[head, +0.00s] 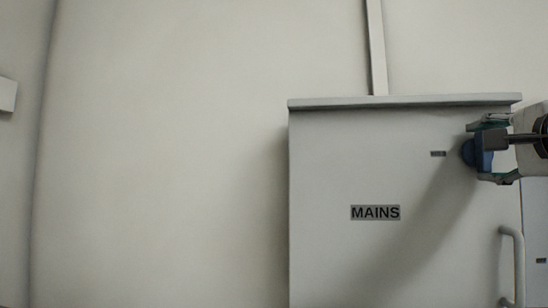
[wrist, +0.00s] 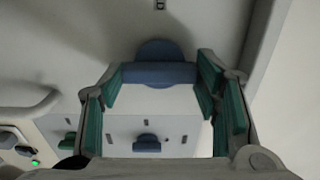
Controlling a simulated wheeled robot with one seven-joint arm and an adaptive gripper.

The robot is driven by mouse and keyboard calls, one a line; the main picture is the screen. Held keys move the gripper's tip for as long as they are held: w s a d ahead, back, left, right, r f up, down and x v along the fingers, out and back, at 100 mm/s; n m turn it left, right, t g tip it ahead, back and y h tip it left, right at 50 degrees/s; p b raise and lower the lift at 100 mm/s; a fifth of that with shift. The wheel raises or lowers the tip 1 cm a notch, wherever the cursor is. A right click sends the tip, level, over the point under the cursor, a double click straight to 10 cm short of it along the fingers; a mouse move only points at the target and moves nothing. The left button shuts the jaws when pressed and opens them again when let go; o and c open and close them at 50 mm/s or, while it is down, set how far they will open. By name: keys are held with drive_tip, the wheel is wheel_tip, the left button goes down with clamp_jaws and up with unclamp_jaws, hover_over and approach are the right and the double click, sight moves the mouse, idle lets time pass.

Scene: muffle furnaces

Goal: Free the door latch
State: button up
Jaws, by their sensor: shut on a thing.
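The blue door latch (head: 468,152) is a round-based knob near the upper right edge of the grey cabinet door (head: 335,165) labelled MAINS. My gripper (head: 484,151) reaches in from the right and is shut on the latch, one finger above it and one below. In the wrist view the latch's blue bar (wrist: 160,73) lies across between the green finger pads of my gripper (wrist: 157,78), with its round base behind it. The bar looks level across that view. Part of the latch is hidden by the fingers in the head view.
A pale vertical handle (head: 519,262) stands out from the door below the latch. A small dark mark (head: 438,154) is left of the latch. Another cabinet with a blue knob (wrist: 146,143) shows in the wrist view.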

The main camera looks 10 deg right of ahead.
idle(0.4)
drive_tip(key=o, duration=1.1)
drive_tip(key=shift+o, duration=0.2)
drive_tip(key=shift+s, duration=0.1)
drive_tip(key=v, duration=1.1)
drive_tip(key=shift+s, duration=0.35)
drive_tip(key=shift+a, duration=0.15)
